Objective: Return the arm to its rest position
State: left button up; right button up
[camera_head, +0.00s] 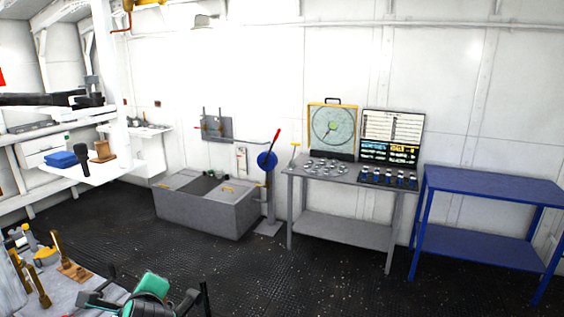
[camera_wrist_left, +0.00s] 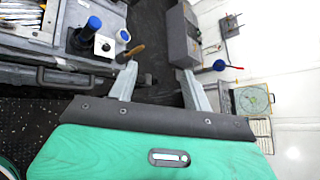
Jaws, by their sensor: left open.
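My left gripper (camera_wrist_left: 157,75) is open in the left wrist view. Its two grey fingers stand apart with nothing between them, and its teal body fills the lower part. A teal and black part of my arm (camera_head: 150,286) shows at the bottom of the head view, above the grey worktop at lower left. The fingertips are hard to make out there. In the wrist view the fingers reach over dark floor beside a grey bench (camera_wrist_left: 65,62). My right gripper is not in view.
At lower left, a worktop (camera_head: 85,293) holds brass pieces (camera_head: 58,245). A grey tub (camera_head: 205,205) stands by a lever with a blue disc (camera_head: 267,161). A grey table (camera_head: 345,233) holds a gauge (camera_head: 333,127). A blue table (camera_head: 490,187) stands right. The middle floor is clear.

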pick_arm(q)
jog(key=s+d+f+n+g+h, duration=0.2)
jog(key=s+f+n, duration=0.2)
jog(key=s+f, duration=0.3)
jog(key=s+d+f+n+g+h, duration=0.15)
jog(key=s+f+n, duration=0.3)
jog(key=f, duration=0.45)
jog(key=s+d+f+n+g+h, duration=0.1)
jog(key=s+f+n+g+h, duration=0.1)
jog(key=s+f+n, duration=0.45)
jog(key=s+d+f+n+g+h, duration=0.2)
jog(key=s+f+n, duration=0.1)
jog(key=s, duration=0.7)
notch_tip(320, 180, down, 32)
jog(key=g, duration=0.1)
jog(key=s+a+f, duration=0.1)
jog(key=s+f, duration=0.8)
jog(key=s+a+f+g, duration=0.1)
jog(key=s+a+f, duration=0.1)
jog(key=s+f, duration=0.8)
jog(key=shift+s+a+f+y, duration=0.15)
jog(key=shift+s+a+y, duration=0.1)
jog(key=shift+s+y, duration=0.1)
